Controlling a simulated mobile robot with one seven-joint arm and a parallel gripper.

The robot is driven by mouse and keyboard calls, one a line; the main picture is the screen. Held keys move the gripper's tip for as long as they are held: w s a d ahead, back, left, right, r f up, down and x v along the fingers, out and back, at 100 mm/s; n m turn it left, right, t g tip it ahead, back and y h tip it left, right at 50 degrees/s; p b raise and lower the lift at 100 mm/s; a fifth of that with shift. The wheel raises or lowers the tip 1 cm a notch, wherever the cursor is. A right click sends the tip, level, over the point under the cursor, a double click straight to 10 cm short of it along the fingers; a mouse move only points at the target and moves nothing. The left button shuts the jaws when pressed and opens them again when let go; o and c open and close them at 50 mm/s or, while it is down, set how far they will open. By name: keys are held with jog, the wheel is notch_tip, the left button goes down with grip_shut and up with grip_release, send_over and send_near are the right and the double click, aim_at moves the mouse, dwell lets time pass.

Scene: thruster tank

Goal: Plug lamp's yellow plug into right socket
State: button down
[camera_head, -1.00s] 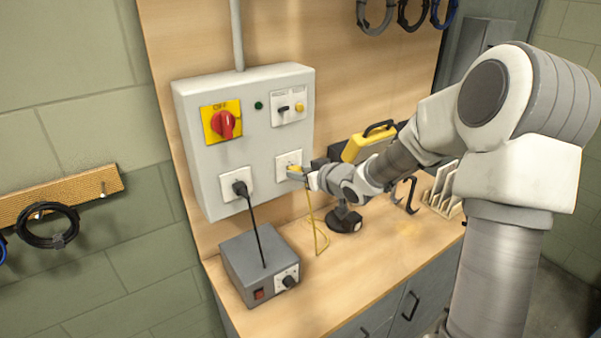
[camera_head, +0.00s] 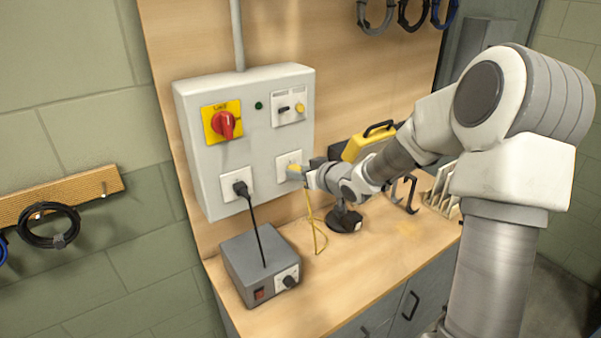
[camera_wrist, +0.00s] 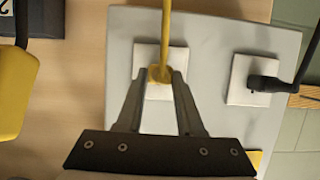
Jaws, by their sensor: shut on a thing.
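The yellow plug (camera_head: 294,170) is at the face of the right socket (camera_head: 285,159) on the grey wall box. In the wrist view the yellow plug (camera_wrist: 158,75) sits between my fingertips, with its yellow cord running up the picture across the white right socket plate (camera_wrist: 146,55). My gripper (camera_head: 300,174) is shut on the plug; in the wrist view my gripper (camera_wrist: 160,78) has both fingers against it. The cord hangs down to the bench. I cannot tell how deep the plug's pins are, as its front is hidden.
The left socket (camera_head: 228,185) holds a black plug (camera_head: 240,188) with a cord to a grey power box (camera_head: 258,265). A red switch (camera_head: 223,124) is above. The lamp's dark base (camera_head: 344,220) and a yellow case (camera_head: 366,143) are near my arm. The bench front is clear.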

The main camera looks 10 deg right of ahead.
jog(key=shift+w+a, duration=0.1)
jog(key=shift+w, duration=0.15)
jog(key=shift+c, duration=2.3)
grip_release()
jog(key=p+v, duration=0.2)
jog(key=v, duration=1.5)
jog(key=shift+s+r, duration=0.1)
